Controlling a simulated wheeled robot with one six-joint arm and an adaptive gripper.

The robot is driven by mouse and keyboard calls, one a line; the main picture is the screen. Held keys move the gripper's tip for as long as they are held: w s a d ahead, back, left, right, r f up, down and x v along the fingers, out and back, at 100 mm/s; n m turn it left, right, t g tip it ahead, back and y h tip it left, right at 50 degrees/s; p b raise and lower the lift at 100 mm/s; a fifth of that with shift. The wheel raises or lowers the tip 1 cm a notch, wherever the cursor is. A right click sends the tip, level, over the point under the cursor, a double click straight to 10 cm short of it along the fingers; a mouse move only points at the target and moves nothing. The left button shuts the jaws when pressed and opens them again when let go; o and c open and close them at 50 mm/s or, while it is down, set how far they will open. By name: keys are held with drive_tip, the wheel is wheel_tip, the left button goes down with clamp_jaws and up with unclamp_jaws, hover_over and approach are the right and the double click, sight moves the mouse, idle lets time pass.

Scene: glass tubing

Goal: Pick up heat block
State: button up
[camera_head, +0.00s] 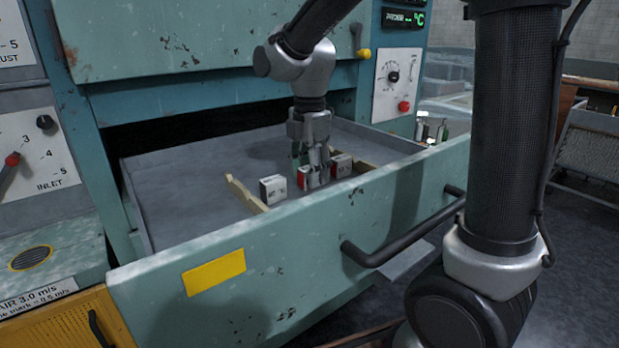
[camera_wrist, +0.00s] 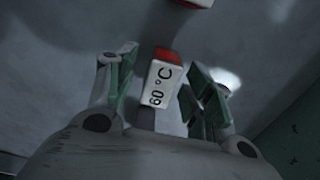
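Several small white and red heat blocks sit in the open drawer in the head view: a left white block (camera_head: 272,189), a middle block with a red side (camera_head: 303,178) and a right block with red (camera_head: 341,166). My gripper (camera_head: 313,172) points down into the drawer at the middle block. In the wrist view a block marked "60 °C" (camera_wrist: 158,84), white with a red end, lies between the two green-padded fingers of my gripper (camera_wrist: 157,92). The fingers are apart, with gaps visible on both sides of the block. Part of another block (camera_wrist: 200,2) shows at the top edge.
The teal drawer front (camera_head: 222,252) with its black handle (camera_head: 400,240) stands between my base and the blocks. Wooden strips (camera_head: 245,195) lie beside the blocks. The left part of the grey drawer floor (camera_head: 190,190) is clear.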

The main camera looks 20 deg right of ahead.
clamp_jaws()
